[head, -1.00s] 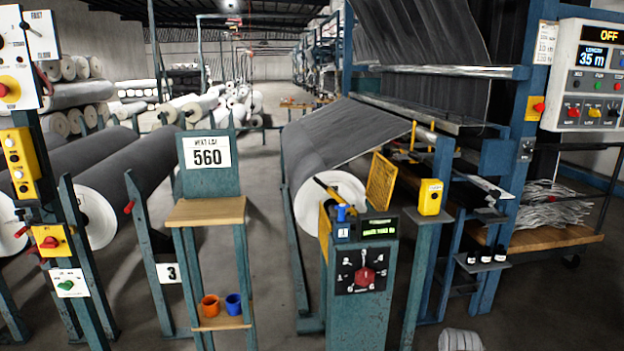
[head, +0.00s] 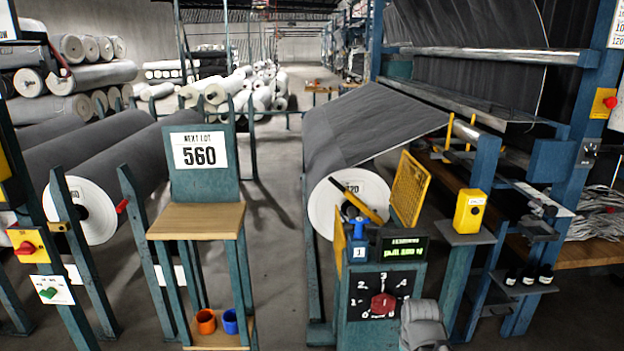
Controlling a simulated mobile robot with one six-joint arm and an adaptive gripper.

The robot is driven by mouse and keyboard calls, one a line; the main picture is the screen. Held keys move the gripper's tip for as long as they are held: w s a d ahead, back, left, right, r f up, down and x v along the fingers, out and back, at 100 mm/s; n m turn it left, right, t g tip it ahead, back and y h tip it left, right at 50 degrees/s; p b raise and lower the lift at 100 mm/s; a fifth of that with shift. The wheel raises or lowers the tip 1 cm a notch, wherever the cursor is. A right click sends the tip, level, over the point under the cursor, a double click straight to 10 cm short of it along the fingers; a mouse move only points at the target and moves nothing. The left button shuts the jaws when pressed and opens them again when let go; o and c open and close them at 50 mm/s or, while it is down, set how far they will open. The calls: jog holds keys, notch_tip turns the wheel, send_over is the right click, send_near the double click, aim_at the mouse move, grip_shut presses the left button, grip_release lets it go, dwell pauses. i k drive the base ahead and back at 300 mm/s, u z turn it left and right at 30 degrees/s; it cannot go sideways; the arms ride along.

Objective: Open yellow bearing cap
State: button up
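A yellow bar, which looks like the bearing cap (head: 361,204), slants across the white end of the grey roll (head: 325,208) in the middle. It rises toward the upper left, and its lower right end is near the blue fitting on the dial post. I cannot tell whether it is latched. A grey rounded part of my arm (head: 423,325) shows at the bottom edge, in front of the post and well below the bar. No fingers of my gripper can be made out.
The dial post (head: 385,308) with a red knob stands before the roll. A yellow mesh guard (head: 409,190) and yellow box (head: 469,211) are to its right. A wooden-topped stand (head: 197,220) with orange and blue cups is left. Floor shows between stand and post.

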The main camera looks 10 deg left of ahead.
aim_at(350, 196)
jog(key=u, duration=0.4)
jog(key=i, duration=1.05)
jog(key=u, duration=0.45)
